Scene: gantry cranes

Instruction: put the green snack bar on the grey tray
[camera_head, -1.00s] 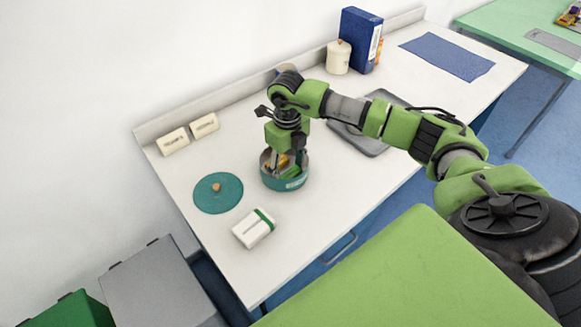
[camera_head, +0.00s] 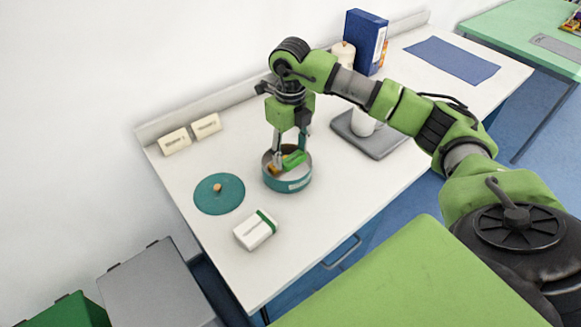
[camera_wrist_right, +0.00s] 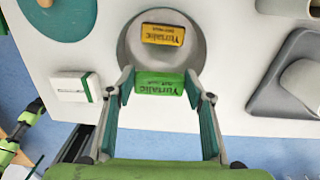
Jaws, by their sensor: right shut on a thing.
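My right gripper (camera_head: 290,156) is shut on the green snack bar (camera_head: 294,160), at about rim height of the round teal tin (camera_head: 290,184). In the right wrist view, the green bar (camera_wrist_right: 160,86) sits between the fingertips (camera_wrist_right: 160,76), its printed face toward the camera. The grey tray (camera_head: 378,150) lies to the right on the same table, partly behind my forearm, with a white cylindrical object (camera_head: 362,122) on it. The tray also shows at the right of the wrist view (camera_wrist_right: 268,78). My left gripper does not show.
A yellow bar (camera_wrist_right: 162,34) lies in the tin. A teal lid (camera_head: 219,196) and a white-green box (camera_head: 256,231) lie to the left. A blue mat (camera_head: 452,60) lies far right.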

